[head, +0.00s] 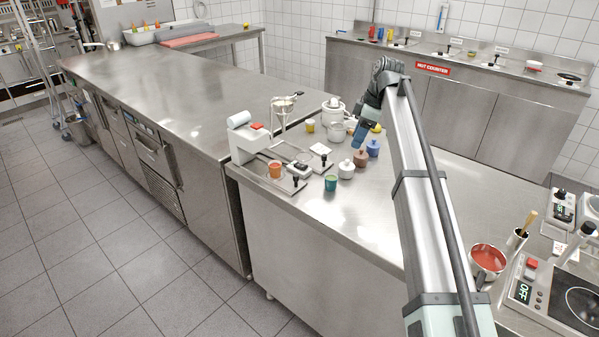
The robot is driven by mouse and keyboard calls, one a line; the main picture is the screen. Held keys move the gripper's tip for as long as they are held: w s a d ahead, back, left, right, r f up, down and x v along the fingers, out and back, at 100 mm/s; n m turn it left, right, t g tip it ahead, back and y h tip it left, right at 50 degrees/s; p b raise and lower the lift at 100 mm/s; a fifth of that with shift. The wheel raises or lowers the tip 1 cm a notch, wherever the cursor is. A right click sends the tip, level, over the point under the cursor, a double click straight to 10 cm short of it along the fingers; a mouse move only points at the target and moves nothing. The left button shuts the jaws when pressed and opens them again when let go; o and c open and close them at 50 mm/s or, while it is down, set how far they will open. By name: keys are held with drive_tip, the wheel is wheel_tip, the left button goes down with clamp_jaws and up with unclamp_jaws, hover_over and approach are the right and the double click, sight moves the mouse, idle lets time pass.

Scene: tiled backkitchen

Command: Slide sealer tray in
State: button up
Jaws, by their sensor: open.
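The cup sealer (248,143) is a white machine with a film roll and a red part on top, near the left edge of the steel counter. What looks like its tray (290,180) is a flat metal piece sticking out toward the right front, with dark upright knobs at its end. An orange-brown cup (275,169) appears at the tray; whether it sits in it is too small to tell. My gripper (361,140) is open, pointing down over the counter right of the sealer, apart from the tray. Its fingertips are small and partly blend with the jars behind.
A funnel stand (282,112) is behind the sealer. A red pot (488,260) is front right. The counter's front left is clear.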

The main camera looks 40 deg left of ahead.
sight(296, 175)
drive_tip(key=s+a+r+n+g, duration=0.2)
drive_tip(key=s+a+n, duration=0.1)
drive_tip(key=s+a, duration=0.6)
drive_tip(key=x, duration=1.4)
drive_tip(key=shift+s+d+f, duration=0.15)
drive_tip(key=shift+s+d, duration=0.05)
drive_tip(key=shift+d, duration=0.1)
drive_tip(key=shift+c, duration=0.3)
clamp_jaws()
